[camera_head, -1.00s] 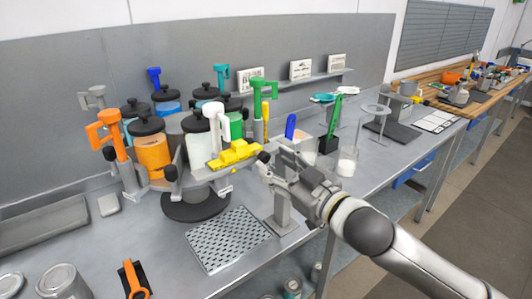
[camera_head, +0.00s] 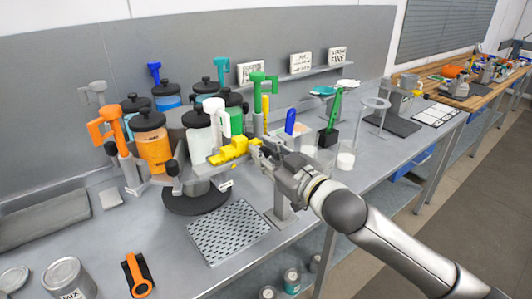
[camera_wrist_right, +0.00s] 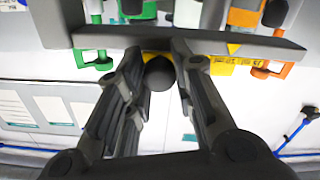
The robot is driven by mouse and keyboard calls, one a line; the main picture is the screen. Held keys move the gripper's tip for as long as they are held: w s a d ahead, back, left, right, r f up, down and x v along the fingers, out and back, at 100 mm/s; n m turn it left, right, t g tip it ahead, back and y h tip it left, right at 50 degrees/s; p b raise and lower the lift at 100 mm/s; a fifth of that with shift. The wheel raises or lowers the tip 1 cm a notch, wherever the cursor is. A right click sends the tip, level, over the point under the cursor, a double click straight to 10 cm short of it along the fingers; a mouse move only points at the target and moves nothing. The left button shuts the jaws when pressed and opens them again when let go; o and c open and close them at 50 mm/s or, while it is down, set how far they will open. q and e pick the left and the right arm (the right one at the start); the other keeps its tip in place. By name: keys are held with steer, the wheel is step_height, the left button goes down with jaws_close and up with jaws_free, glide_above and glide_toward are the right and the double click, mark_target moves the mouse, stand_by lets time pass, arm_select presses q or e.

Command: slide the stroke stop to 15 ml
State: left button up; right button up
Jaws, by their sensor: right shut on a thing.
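A dispensing carousel with colored canisters stands on the bench. A yellow stepped block (camera_head: 233,150) sits at its front, beside the white-handled canister (camera_head: 199,138). My right gripper (camera_head: 257,152) is at the right end of this block, its fingers on either side of a dark round knob (camera_wrist_right: 160,73). In the right wrist view my right gripper (camera_wrist_right: 160,55) is closed around this knob, just before a grey bar (camera_wrist_right: 80,38); yellow (camera_wrist_right: 222,66) shows behind the bar. I cannot read any ml marks or tell the stop's setting. My left gripper is out of view.
A perforated drip plate (camera_head: 228,230) lies before the carousel. An orange-handled tool (camera_head: 138,275) and a can (camera_head: 68,277) are at the front left. A grey post (camera_head: 283,205) stands under my right gripper. A black holder with a green tool (camera_head: 333,115) stands to the right.

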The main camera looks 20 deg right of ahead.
steer(key=shift+w+d, duration=0.35)
steer(key=shift+d, duration=0.45)
steer(key=shift+w+d, duration=0.3)
steer(key=shift+d, duration=0.5)
jaws_close()
steer(key=shift+r, duration=0.1)
steer(key=o, duration=0.6)
jaws_free()
steer(key=o, duration=0.4)
steer(key=shift+d, duration=0.15)
steer(key=shift+s, duration=0.2)
